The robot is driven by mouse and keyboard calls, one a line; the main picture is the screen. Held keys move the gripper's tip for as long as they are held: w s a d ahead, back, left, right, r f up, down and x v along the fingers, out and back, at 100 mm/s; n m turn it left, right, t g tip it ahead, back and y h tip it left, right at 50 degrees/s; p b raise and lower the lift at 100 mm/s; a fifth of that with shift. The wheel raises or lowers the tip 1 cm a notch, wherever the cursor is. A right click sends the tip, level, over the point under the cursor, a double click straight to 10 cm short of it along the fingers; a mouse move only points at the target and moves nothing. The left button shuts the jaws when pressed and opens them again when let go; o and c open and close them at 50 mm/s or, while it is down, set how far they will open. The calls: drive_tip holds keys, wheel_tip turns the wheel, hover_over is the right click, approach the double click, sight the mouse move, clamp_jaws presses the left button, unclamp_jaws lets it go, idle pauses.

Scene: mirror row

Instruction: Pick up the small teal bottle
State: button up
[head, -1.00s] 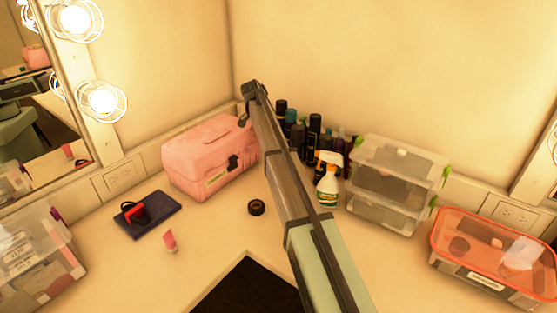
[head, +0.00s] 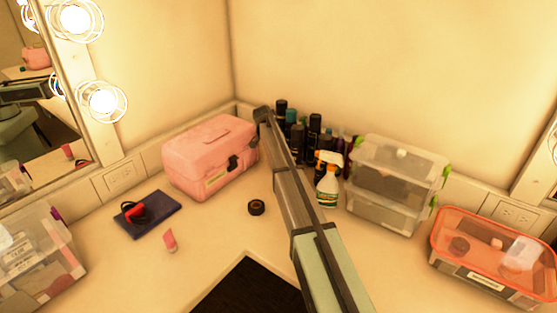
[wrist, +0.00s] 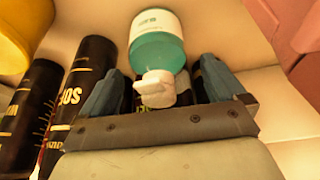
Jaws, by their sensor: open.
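The small teal bottle (wrist: 157,50) has a white label and a white cap. In the wrist view it shows at the top centre, its cap end reaching toward the space between my two fingers. My gripper (wrist: 163,72) is open, with one blue-grey finger on each side of the cap; I cannot tell whether either touches it. In the head view my gripper (head: 263,117) is at the back corner beside the pink case, its fingers not clear.
The pink case (head: 210,157) stands left of my gripper. Tall dark bottles (head: 314,132) and a spray bottle (head: 327,187) stand to the right; black bottles (wrist: 80,85) are close by in the wrist view. Clear stacked boxes (head: 395,185) stand farther right. A black tape roll (head: 256,208) lies in front.

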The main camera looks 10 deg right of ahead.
drive_tip(key=shift+w+d+f, duration=0.15)
drive_tip(key=shift+d+f, duration=0.1)
drive_tip(key=shift+f, duration=0.4)
drive_tip(key=shift+c, duration=0.5)
drive_tip(key=c, duration=1.2)
